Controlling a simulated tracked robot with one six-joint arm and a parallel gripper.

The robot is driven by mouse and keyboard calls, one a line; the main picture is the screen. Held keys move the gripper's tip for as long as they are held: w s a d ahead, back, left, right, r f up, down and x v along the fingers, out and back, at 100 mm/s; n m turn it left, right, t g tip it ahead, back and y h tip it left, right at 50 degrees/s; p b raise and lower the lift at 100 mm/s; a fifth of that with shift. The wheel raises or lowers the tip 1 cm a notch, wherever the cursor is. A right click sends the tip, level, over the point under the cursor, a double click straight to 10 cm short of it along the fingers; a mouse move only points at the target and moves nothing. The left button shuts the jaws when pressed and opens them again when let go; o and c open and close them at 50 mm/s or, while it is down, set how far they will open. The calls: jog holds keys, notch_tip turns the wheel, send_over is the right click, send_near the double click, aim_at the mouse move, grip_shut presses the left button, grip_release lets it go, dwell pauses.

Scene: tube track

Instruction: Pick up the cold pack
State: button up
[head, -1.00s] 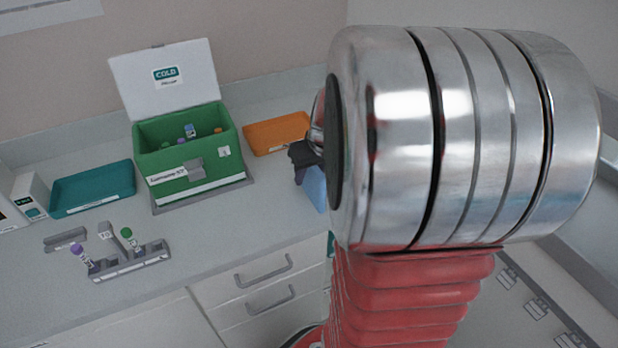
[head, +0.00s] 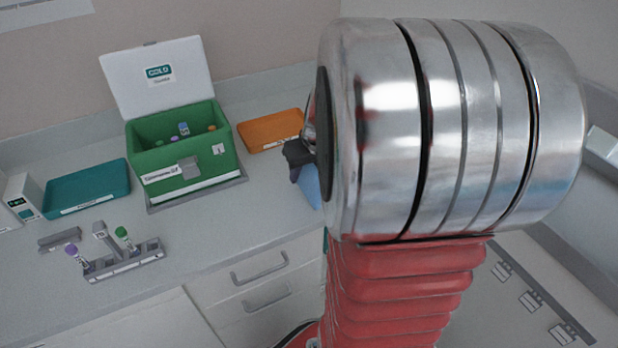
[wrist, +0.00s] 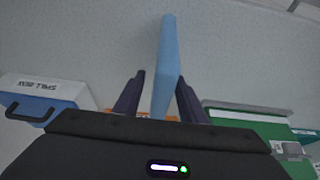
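The cold pack (head: 309,188) is a light blue slab near the counter's front edge, partly hidden by my arm in the head view. In the wrist view the cold pack (wrist: 168,60) stretches away from between my two dark fingers. My gripper (wrist: 160,85) looks open around it. A gap shows between the left finger and the pack, while the right finger is close beside it; I cannot tell if it touches. In the head view my gripper (head: 296,158) is at the pack's upper end. The pack's lower end is hard to make out there.
An open green cold box (head: 195,187) with tubes stands left of the pack, and an orange tray (head: 262,146) lies behind. A teal tray (head: 90,202) and a grey tube rack (head: 125,266) are farther left. A blue-and-white case (wrist: 40,98) shows in the wrist view.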

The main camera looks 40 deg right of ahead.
jog(key=shift+c, duration=0.7)
grip_shut()
